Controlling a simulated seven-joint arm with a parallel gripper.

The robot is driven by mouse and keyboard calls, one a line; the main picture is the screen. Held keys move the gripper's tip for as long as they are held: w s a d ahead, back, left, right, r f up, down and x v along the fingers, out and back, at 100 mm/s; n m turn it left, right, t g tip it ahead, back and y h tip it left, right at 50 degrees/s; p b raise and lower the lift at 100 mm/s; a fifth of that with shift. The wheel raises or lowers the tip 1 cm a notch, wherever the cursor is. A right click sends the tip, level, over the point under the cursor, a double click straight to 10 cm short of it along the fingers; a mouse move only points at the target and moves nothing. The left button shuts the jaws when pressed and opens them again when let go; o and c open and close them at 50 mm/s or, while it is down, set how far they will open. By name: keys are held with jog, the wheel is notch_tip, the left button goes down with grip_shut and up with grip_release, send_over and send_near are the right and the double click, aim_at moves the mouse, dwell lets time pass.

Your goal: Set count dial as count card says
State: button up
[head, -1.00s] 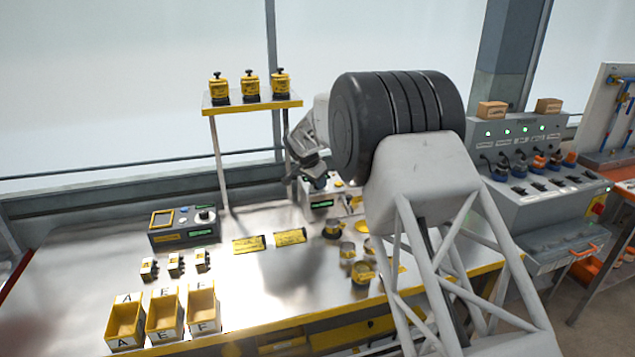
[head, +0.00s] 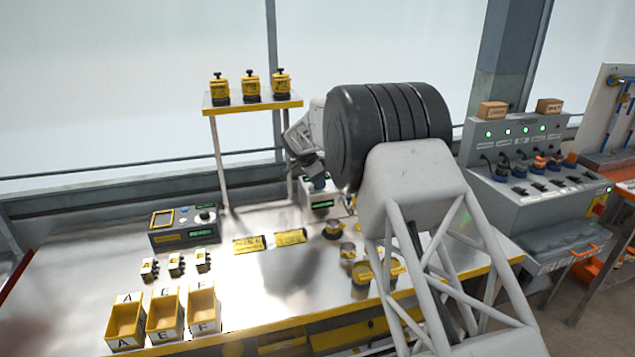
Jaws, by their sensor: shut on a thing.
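My gripper (head: 317,174) is at the back of the bench, above a small white device (head: 320,203) with a green display. It is shut on a small dark blue knob (head: 319,184) on top of that device. My arm hides part of the device's right side, and the knob's setting is too small to read. Two yellow cards (head: 249,244) (head: 290,237) lie flat on the bench to the left of the device. Their print is too small to read, so I cannot tell which is the count card.
A grey control box (head: 184,234) with a screen and a round knob stands at the left. Lettered yellow bins (head: 125,324) line the front edge. Metal cups with yellow parts (head: 360,276) stand near my arm. A raised shelf (head: 252,107) holds several yellow canisters.

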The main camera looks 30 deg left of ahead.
jog(key=o, duration=0.9)
jog(key=shift+o, duration=0.2)
jog(key=shift+r, duration=0.15)
jog(key=shift+s+a+r, duration=0.2)
jog(key=shift+s+r, duration=0.05)
jog(key=shift+r, duration=0.25)
jog(key=v, duration=0.3)
jog(key=shift+r, duration=0.15)
jog(key=s+a, duration=0.7)
jog(key=s, duration=0.3)
jog(key=shift+a+r, duration=0.1)
